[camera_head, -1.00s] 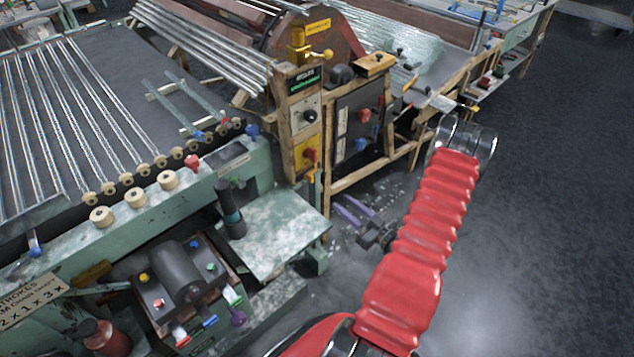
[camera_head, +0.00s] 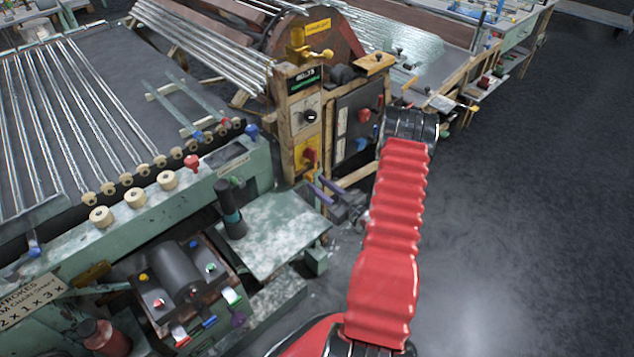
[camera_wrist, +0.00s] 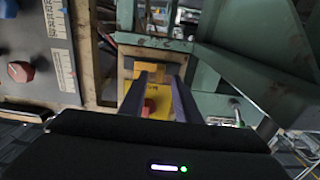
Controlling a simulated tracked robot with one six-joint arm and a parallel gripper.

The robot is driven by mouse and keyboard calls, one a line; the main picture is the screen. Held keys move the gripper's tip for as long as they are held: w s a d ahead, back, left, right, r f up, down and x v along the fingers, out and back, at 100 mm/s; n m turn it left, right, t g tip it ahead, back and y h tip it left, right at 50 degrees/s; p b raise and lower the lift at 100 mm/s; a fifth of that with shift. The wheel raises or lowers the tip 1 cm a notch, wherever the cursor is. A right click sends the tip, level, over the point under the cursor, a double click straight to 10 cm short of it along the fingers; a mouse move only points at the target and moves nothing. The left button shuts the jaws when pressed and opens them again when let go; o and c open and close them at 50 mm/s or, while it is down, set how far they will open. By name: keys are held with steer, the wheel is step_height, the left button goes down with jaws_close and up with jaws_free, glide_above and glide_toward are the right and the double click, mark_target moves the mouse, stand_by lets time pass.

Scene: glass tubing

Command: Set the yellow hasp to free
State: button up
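A yellow plate with a red knob (camera_head: 310,155) is on the front of the wooden post. It also shows in the wrist view (camera_wrist: 129,88), partly behind my fingers. A small orange-yellow piece (camera_wrist: 150,42) is beyond the fingertips there; I cannot tell whether it is the hasp. Another yellow fitting with a side handle (camera_head: 298,45) stands on top of the post. My gripper (camera_head: 317,185) is just in front of the post, below the yellow plate. Its two purple fingers are apart in the wrist view (camera_wrist: 157,76), with nothing seen gripped between them.
A dark panel with red and blue knobs (camera_head: 358,125) is right of the post. A green bench with a worn plate (camera_head: 280,235) is at left, below my gripper. A glass tube rack (camera_head: 60,110) fills the far left. The floor at right is clear.

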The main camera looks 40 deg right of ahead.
steer(key=shift+w, duration=1.1)
steer(key=shift+c, duration=0.6)
jaws_close()
